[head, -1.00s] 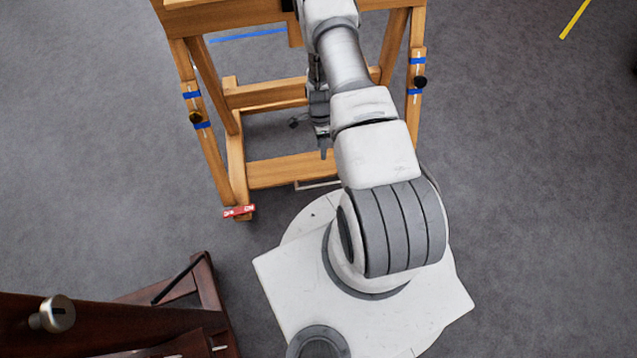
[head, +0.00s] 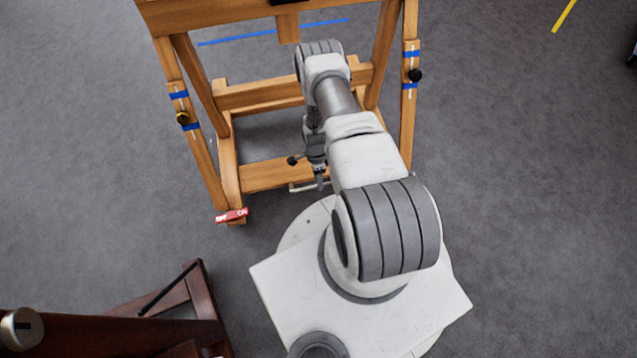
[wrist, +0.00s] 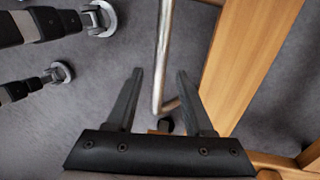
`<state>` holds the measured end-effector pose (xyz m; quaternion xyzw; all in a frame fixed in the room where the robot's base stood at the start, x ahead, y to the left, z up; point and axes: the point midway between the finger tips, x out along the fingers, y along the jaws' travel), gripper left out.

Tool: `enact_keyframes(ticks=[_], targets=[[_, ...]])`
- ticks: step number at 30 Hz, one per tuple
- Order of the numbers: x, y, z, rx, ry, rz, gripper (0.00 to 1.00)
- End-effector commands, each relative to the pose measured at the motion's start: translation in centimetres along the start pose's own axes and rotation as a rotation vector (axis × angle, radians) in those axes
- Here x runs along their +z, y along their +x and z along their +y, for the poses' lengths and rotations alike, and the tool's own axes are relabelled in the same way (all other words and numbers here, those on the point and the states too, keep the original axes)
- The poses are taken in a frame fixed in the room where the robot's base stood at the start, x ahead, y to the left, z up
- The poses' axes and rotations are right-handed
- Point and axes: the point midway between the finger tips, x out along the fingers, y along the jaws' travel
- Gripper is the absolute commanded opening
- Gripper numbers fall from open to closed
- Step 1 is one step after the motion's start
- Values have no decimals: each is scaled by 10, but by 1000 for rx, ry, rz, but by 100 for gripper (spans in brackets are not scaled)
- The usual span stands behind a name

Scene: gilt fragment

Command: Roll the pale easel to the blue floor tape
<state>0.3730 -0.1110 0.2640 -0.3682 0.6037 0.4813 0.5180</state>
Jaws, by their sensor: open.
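The pale wooden easel (head: 245,97) stands ahead of my base in the head view, its lower frame facing me. A thin metal bar (head: 303,187) sits at its near lower crossbar. The blue floor tape (head: 235,37) lies on the floor beyond the easel, partly hidden by it. My gripper (head: 320,184) is low by the near crossbar, next to the bar. In the wrist view, my gripper (wrist: 157,82) is open, and the metal bar (wrist: 163,60) shows in the gap between the fingers, beside a pale wooden beam (wrist: 245,60). I cannot tell whether they touch.
A dark brown easel (head: 130,335) stands at the lower left, close to my base. A red tag (head: 232,215) is on the pale easel's near left foot. Yellow tape (head: 564,15) lies at the upper right. The grey floor on the right is clear.

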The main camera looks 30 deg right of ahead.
Motion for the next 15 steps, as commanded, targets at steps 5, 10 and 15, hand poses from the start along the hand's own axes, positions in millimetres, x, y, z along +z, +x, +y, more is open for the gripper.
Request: enact_keyframes(ticks=[5, 10, 15], targets=[[0, 17, 0, -1, 1, 0, 52], [0, 19, 0, -1, 1, 0, 52], [0, 19, 0, -1, 1, 0, 50]])
